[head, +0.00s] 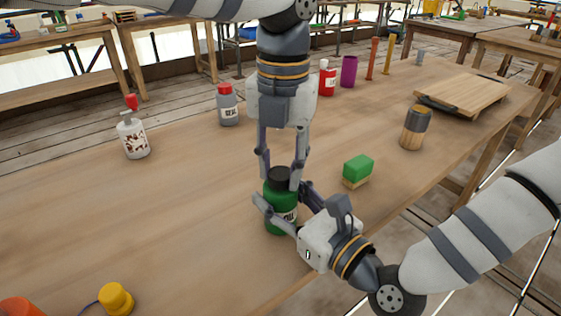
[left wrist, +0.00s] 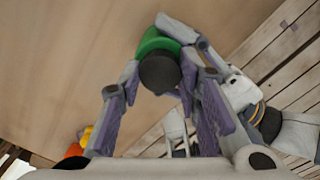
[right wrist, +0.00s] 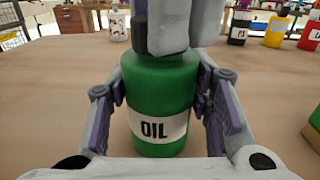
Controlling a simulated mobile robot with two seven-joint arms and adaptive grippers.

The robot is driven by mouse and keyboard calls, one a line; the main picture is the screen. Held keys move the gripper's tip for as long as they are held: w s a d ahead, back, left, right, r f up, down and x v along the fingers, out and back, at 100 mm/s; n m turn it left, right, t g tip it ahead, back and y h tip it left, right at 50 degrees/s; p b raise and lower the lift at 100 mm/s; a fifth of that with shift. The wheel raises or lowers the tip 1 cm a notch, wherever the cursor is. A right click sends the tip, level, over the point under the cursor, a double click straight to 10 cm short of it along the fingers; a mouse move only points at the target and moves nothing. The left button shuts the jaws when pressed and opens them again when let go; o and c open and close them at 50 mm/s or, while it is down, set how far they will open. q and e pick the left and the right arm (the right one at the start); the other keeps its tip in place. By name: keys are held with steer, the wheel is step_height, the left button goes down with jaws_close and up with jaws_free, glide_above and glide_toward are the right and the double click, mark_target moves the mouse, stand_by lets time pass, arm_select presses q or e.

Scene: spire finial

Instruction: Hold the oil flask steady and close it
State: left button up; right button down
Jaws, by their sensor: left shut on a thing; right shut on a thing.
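The green oil flask (head: 281,213) stands upright on the wooden table, its OIL label (right wrist: 161,129) facing the right wrist camera. My right gripper (head: 281,203) is shut on the flask's body, one finger on each side. The black cap (head: 279,178) is at the top of the flask; it also shows in the left wrist view (left wrist: 160,74). My left gripper (head: 282,172) points down from above and is shut on the cap. Its fingers hide much of the cap and neck in the right wrist view, so I cannot tell whether the cap is fully seated.
A green-topped block (head: 358,170) lies close right of the flask, with a dark-topped wooden jar (head: 415,128) beyond.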

arm_select(q)
steer(key=m, duration=0.4)
steer(key=o, duration=0.7)
steer(key=shift+o, duration=0.2)
steer(key=shift+r, duration=2.25)
steer(key=shift+c, duration=0.3)
